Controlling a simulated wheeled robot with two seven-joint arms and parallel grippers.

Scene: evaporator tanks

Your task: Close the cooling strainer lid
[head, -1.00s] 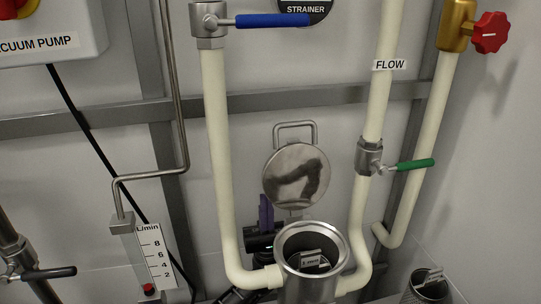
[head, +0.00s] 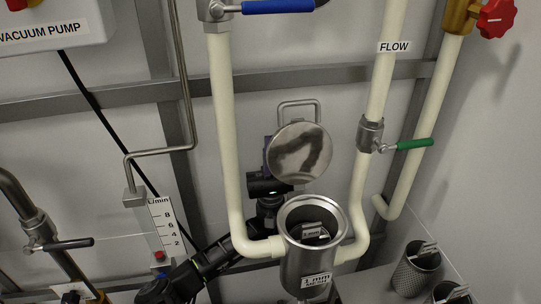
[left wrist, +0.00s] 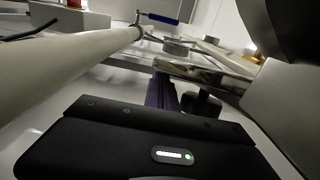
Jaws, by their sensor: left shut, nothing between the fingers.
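The cooling strainer (head: 307,262) is an open steel cup between two cream pipes, low in the middle of the head view. Its round steel lid (head: 299,152) stands upright and open behind and above the cup, with a wire handle (head: 299,104) at the top. My left gripper (head: 266,150) points up behind the lid's left edge. Its purple fingers are shut and empty, mostly hidden by the lid; contact cannot be told. The shut fingers also show in the left wrist view (left wrist: 161,92). My right gripper is not in view.
A labelled basket (head: 311,233) sits inside the cup. Cream pipes (head: 229,150) flank the lid, with a green-handled valve (head: 371,134) on the right. A flow meter (head: 164,229) is at left. Mesh baskets (head: 415,272) stand at lower right. Space in front of the lid looks clear.

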